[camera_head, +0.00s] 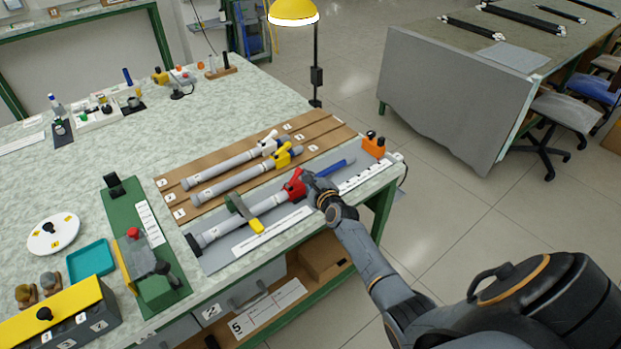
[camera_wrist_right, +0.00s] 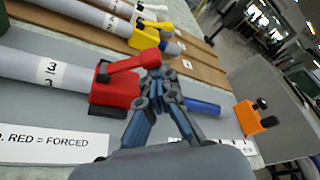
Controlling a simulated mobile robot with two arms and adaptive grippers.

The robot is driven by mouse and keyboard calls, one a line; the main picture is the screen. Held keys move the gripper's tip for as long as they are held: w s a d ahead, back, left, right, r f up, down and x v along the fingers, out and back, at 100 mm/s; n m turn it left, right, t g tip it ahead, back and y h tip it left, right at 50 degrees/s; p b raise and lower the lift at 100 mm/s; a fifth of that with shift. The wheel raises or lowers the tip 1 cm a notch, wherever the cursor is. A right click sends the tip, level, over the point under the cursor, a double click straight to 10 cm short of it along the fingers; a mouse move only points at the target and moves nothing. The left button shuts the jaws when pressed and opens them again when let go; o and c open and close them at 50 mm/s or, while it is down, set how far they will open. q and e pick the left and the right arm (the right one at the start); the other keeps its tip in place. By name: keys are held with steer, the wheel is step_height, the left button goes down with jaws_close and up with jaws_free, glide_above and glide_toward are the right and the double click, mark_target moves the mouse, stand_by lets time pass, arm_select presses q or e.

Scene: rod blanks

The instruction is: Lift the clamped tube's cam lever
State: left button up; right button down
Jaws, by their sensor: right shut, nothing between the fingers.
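The grey tube (camera_head: 228,231) lies on a grey board, held by a green-and-yellow toggle clamp (camera_head: 243,211). It is marked 3 in the right wrist view (camera_wrist_right: 28,66). A red collar (camera_head: 294,187) sits at its right end, with a blue rod (camera_head: 336,168) beyond. The collar (camera_wrist_right: 113,94) carries a red cam lever (camera_wrist_right: 122,67) that lies nearly flat and points right. My right gripper (camera_head: 312,184) is shut and empty; in the right wrist view its fingertips (camera_wrist_right: 151,72) are at the lever's free end. I cannot tell whether they touch. My left gripper is out of view.
Two more tubes, one with a white collar (camera_head: 268,145) and one with a yellow collar (camera_head: 283,155), lie on brown racks behind. An orange block (camera_head: 373,148) stands at the board's right end. A green fixture (camera_head: 148,245) stands left. A lamp (camera_head: 316,75) rises behind.

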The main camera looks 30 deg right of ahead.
steer(key=shift+a+r+n+t+h, duration=0.3)
steer(key=shift+a+r+n+h, duration=0.25)
steer(key=shift+n, duration=0.55)
steer(key=n, duration=0.1)
steer(key=a+r+n+b, duration=0.1)
steer(key=shift+s+a+n+t+h, duration=0.1)
steer(key=shift+a+n+t+h, duration=0.2)
steer(key=shift+n+t, duration=0.1)
